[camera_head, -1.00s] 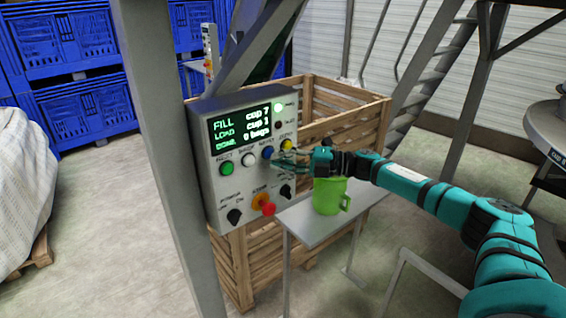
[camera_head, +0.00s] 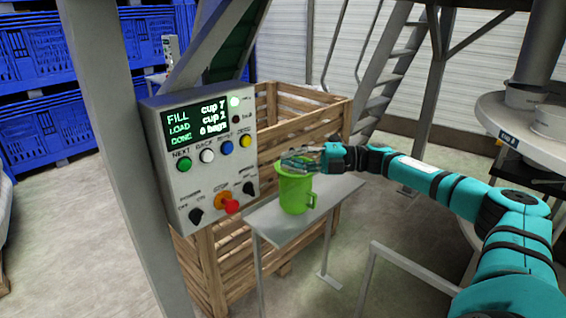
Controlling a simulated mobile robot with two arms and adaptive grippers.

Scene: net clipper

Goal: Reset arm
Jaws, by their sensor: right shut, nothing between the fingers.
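My right arm comes in from the right side of the head view. Its gripper (camera_head: 298,161) is shut and empty, at the top of the green mug in the picture; I cannot tell whether they touch. The green mug (camera_head: 294,192) stands upright on a small grey table (camera_head: 262,224), its handle to the right. The grey control panel (camera_head: 212,187) is left of the gripper, with a gap between them. Its lit screen (camera_head: 196,122) shows FILL, LOAD and DONE lines. My left gripper is not in view.
A wooden slatted crate (camera_head: 210,268) stands behind the table and panel. A grey post (camera_head: 118,150) rises at the left, with blue crates (camera_head: 40,120) beyond. A metal stair (camera_head: 385,70) is behind, and a round grey machine (camera_head: 510,125) stands at the right.

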